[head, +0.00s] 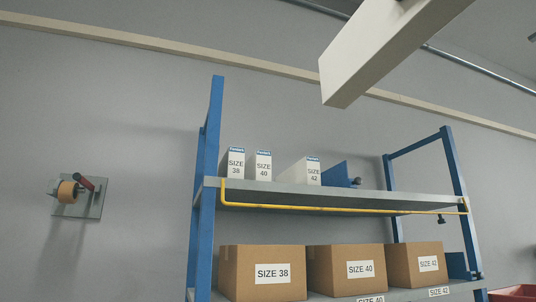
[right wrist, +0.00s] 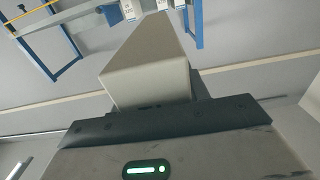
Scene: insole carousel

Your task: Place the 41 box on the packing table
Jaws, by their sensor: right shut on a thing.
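A long plain white box (head: 375,50) is held high at the top right of the head view, tilted. In the right wrist view the same white box (right wrist: 150,70) sticks out from my right gripper (right wrist: 155,112), which is shut on it. No size label shows on its visible faces, so I cannot read whether it is the 41 box. On the upper shelf stand white boxes marked 38 (head: 235,164), 40 (head: 263,166) and 42 (head: 306,172), with a gap between 40 and 42. My left gripper and the packing table are not in view.
A blue rack (head: 211,130) with a grey upper shelf and yellow rail (head: 340,209) stands below and behind the held box. Brown cartons marked 38 (head: 262,272), 40 (head: 346,270) and 42 (head: 415,264) fill its lower shelf. A tape dispenser (head: 68,191) hangs on the wall at left.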

